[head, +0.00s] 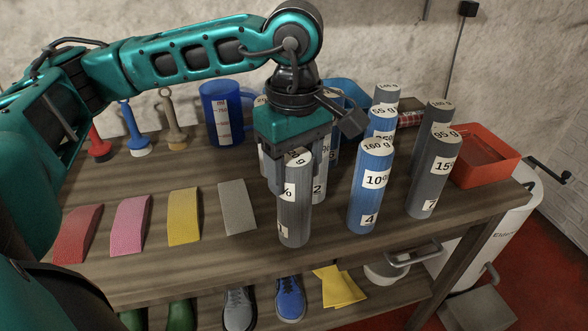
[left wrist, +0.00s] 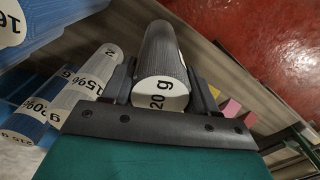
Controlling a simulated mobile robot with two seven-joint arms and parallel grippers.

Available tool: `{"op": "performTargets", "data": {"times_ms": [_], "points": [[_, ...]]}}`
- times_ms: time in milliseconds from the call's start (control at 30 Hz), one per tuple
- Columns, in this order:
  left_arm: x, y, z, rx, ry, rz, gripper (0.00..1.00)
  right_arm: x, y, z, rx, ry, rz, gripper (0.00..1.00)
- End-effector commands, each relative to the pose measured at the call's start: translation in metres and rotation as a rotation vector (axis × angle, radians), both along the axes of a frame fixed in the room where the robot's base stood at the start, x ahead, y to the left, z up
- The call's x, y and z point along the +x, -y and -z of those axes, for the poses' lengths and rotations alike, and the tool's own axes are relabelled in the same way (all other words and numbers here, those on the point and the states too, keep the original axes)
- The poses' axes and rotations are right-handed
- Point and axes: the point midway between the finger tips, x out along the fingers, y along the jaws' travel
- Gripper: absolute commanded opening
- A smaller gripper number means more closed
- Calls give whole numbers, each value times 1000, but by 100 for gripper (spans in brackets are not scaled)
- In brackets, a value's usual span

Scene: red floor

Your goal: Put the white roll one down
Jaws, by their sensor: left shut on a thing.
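My right gripper is not in view.
A blue roll (head: 371,190) and a dark grey roll (head: 433,175) stand to the right, with several more behind. Coloured blocks, such as a yellow one (head: 183,217), lie to the left. A blue jug (head: 221,115) and a red bin (head: 484,155) stand further back.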

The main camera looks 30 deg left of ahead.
Motion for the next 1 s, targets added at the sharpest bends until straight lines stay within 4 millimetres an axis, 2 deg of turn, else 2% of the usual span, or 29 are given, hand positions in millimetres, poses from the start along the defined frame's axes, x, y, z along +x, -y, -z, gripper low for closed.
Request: {"op": "performTargets", "data": {"times_ms": [267, 400, 433, 700, 1000], "points": [[1, 0, 5, -1, 4, -1, 8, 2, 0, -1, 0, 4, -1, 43], [1, 0, 10, -1, 4, 0, 8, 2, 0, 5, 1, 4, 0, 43], [0, 0, 9, -1, 3, -1, 60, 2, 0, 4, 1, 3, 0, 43], [0, 0, 8, -1, 2, -1, 84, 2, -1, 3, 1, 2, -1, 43], [0, 0, 4, -1, 2, -1, 84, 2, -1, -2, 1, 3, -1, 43]]}}
